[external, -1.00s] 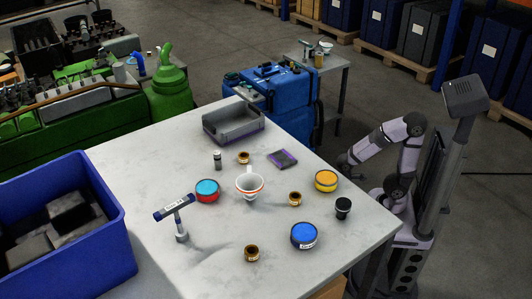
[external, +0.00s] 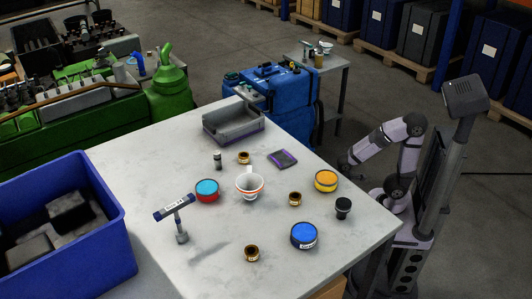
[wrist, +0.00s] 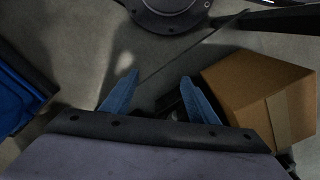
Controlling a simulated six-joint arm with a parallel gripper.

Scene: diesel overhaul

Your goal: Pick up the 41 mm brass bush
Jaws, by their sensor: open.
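Three brass bushes stand apart on the pale table: one at the back (external: 243,157), one right of the mug (external: 295,199) and one near the front (external: 251,253). Their size markings are too small to read, so I cannot tell which is 41 mm. My gripper (external: 346,167) is beyond the table's right edge, away from all the bushes. In the wrist view my gripper (wrist: 162,97) has two blue fingers spread apart with nothing between them. No bush shows in that view.
The table holds a white mug (external: 249,186), a red-and-blue tin (external: 207,191), a yellow tin (external: 326,181), a blue tin (external: 304,235), a black cup (external: 343,207), a sign stand (external: 181,226) and a grey tray (external: 232,136). A cardboard box (wrist: 255,85) shows below the gripper.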

